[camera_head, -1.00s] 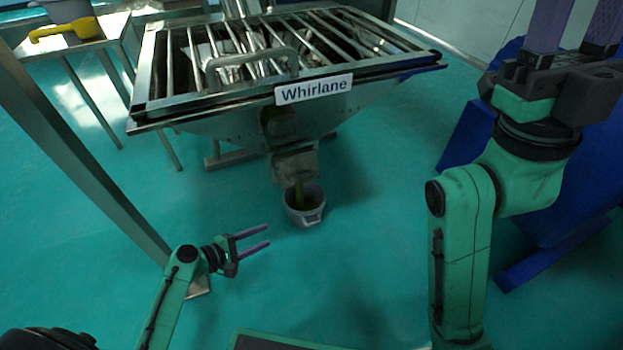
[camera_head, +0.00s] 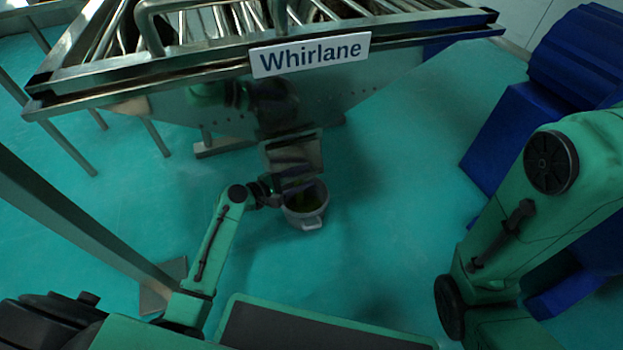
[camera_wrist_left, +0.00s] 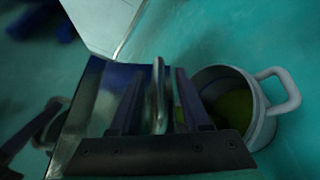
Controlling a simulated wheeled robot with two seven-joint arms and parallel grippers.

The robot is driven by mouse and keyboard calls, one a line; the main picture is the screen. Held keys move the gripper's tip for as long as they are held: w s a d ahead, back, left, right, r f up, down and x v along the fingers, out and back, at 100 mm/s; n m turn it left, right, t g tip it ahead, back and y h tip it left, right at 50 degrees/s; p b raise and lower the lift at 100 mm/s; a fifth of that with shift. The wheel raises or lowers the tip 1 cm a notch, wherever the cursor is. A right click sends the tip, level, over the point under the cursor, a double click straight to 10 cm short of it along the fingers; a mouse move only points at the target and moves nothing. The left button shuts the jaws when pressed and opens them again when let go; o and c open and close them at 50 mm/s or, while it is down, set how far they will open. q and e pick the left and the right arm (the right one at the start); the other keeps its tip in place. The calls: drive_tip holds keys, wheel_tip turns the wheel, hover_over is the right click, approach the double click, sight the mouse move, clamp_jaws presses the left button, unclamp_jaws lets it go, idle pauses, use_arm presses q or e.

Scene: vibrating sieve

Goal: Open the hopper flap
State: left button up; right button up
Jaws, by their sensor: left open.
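The hopper flap (camera_head: 292,152) is a grey metal piece at the outlet under the sieve. It also shows as a shiny plate in the left wrist view (camera_wrist_left: 88,112). My left gripper (camera_head: 298,180) is at the flap's lower part, above the bucket. In the left wrist view its jaws (camera_wrist_left: 158,75) are open, with one dark finger on each side of the flap's upright metal handle (camera_wrist_left: 158,98). I cannot tell whether either finger touches the handle. My right arm stands at the right of the head view, its gripper outside the picture.
A grey bucket (camera_head: 305,222) with green contents stands on the floor below the outlet; it is close beside the right finger in the left wrist view (camera_wrist_left: 262,125). The sieve frame with its Whirlane sign (camera_head: 310,55) is above. Blue equipment (camera_head: 510,135) stands at the right.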

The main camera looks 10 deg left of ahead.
sight(309, 175)
use_arm(q)
drive_tip(key=shift+b+x, duration=0.4)
drive_tip(key=shift+x, duration=1.15)
clamp_jaws()
